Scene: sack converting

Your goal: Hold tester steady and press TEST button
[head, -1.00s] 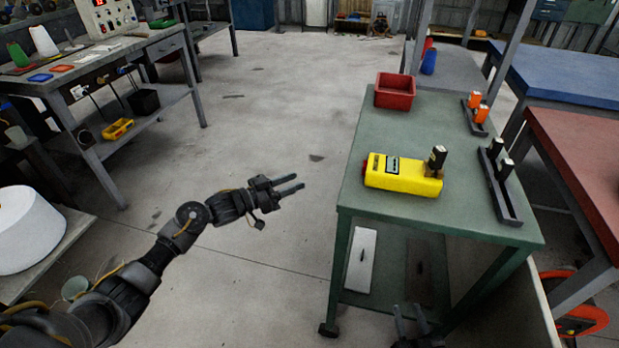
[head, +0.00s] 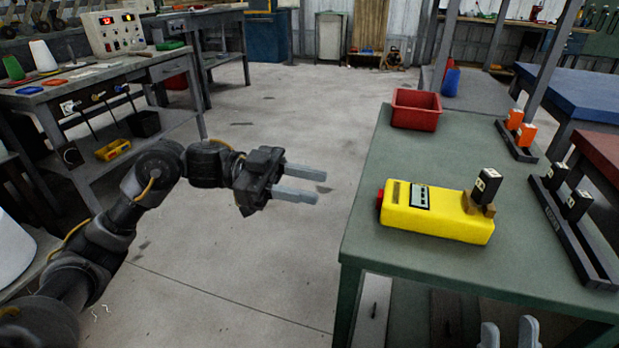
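The yellow tester (head: 437,217) lies on the green table (head: 405,162). It has a small display panel on top and a red button (head: 380,197) on its left end. A black block (head: 487,184) sits in a brown holder on its right end. My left gripper (head: 307,184) is open and empty, over the floor left of the table and apart from the tester. My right gripper (head: 509,333) shows only its fingertips at the bottom edge, in front of the tester. Its fingers are apart with nothing seen between them.
A red bin (head: 416,110) stands at the table's far left corner. A dark rack (head: 572,222) with black blocks and another rack (head: 517,138) with orange blocks line the right side. A workbench (head: 105,77) stands at the left. The floor between is clear.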

